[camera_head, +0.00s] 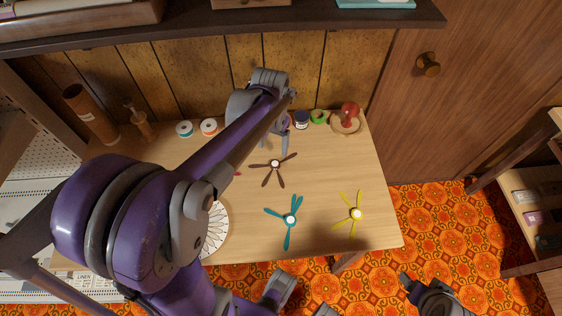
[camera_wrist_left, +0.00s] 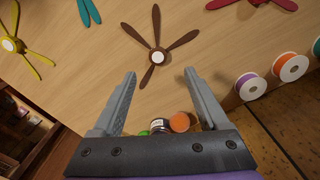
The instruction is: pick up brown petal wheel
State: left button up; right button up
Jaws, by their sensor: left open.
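The brown petal wheel (camera_head: 274,164) lies flat on the light wood table, its petals spread around a white hub. In the left wrist view the wheel (camera_wrist_left: 157,57) lies just beyond my fingertips, roughly centred between them. My left gripper (camera_head: 272,137) is over the back part of the table, on the wall side of the wheel. In the left wrist view its two fingers (camera_wrist_left: 159,76) are spread with nothing between them. Dark and grey parts at the lower right of the head view may be my right arm; its jaws cannot be made out.
A teal petal wheel (camera_head: 290,219) and a yellow one (camera_head: 356,213) lie nearer the front edge. A red wheel (camera_wrist_left: 245,3) is mostly hidden by my arm in the head view. Thread spools (camera_head: 209,127) and a red pincushion-like object (camera_head: 349,112) line the back. A shelf (camera_head: 200,22) overhangs the wall.

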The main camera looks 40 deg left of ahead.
aim_at(275, 164)
pick_arm(q)
notch_tip(275, 164, down, 3)
jog(key=shift+s+r, duration=0.1)
jog(key=shift+r, duration=0.1)
jog(key=f, duration=0.3)
jog(key=f+b, duration=0.1)
jog(key=f, duration=0.2)
jog(key=shift+w+d, duration=0.15)
jog(key=shift+w, duration=0.05)
jog(key=shift+r, duration=0.1)
grip_shut()
